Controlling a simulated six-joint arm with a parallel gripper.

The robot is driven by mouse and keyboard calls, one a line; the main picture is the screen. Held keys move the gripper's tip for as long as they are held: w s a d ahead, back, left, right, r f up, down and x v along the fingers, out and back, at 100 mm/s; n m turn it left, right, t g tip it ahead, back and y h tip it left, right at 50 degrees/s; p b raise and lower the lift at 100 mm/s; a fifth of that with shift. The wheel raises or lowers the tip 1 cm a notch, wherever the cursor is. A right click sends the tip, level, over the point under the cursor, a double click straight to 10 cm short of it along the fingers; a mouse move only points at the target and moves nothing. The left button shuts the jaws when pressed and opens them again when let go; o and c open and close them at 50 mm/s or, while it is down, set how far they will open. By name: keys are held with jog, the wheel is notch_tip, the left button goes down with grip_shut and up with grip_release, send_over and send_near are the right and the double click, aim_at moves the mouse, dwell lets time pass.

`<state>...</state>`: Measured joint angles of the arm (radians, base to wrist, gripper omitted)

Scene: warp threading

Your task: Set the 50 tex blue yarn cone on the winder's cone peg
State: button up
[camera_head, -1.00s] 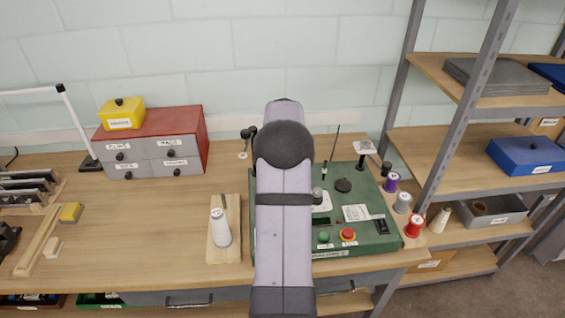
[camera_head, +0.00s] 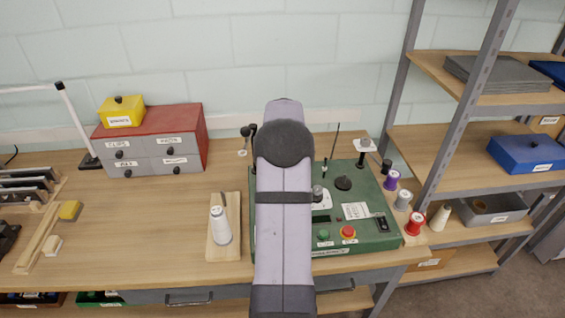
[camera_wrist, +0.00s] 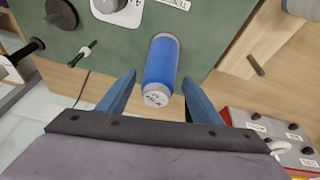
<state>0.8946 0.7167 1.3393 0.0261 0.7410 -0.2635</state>
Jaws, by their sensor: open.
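The blue yarn cone (camera_wrist: 161,66) shows in the wrist view over the left back part of the green winder (camera_head: 372,232), with a grey band at its far end and a pale labelled end towards me. My gripper (camera_wrist: 155,92) is open, with one blue finger on each side of the cone and visible gaps between. The cone's peg is hidden, so I cannot tell how the cone sits on it. In the head view my arm covers the cone and the gripper.
A wooden board (camera_head: 217,252) holds a white cone (camera_head: 220,226) left of the winder. Purple (camera_head: 392,180), grey (camera_head: 403,200) and red (camera_head: 414,223) cones stand along its right side. A thin black-tipped spindle (camera_wrist: 80,51) rises near the gripper. Drawers (camera_head: 160,155) stand back left.

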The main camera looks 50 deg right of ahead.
jog(key=b+v, duration=0.2)
jog(key=v, duration=0.5)
jog(key=shift+r+b, duration=0.2)
jog(key=shift+b, duration=0.15)
jog(key=shift+a, duration=0.1)
jog(key=a+f+n, duration=0.1)
jog(key=a, duration=0.7)
jog(key=w+a+f+n+y, duration=0.1)
jog(key=a, duration=0.7)
jog(key=w+a+f+n+y, duration=0.1)
jog(key=a+f, duration=0.1)
jog(key=a, duration=0.6)
jog(key=shift+a+f+g, duration=0.1)
jog(key=shift+a+g, duration=0.15)
jog(key=shift+g, duration=0.05)
jog(key=s+a+f+n+g, duration=0.1)
jog(key=s+a+f+n, duration=0.1)
jog(key=s+a, duration=0.6)
jog(key=s+a+f+n+g+y, duration=0.1)
jog(key=s+a+f+n, duration=0.1)
jog(key=s+a+f, duration=0.2)
jog(key=s+a, duration=0.3)
jog(key=a, duration=0.4)
jog(key=shift+s+a+f, duration=0.15)
jog(key=shift+s+f, duration=0.2)
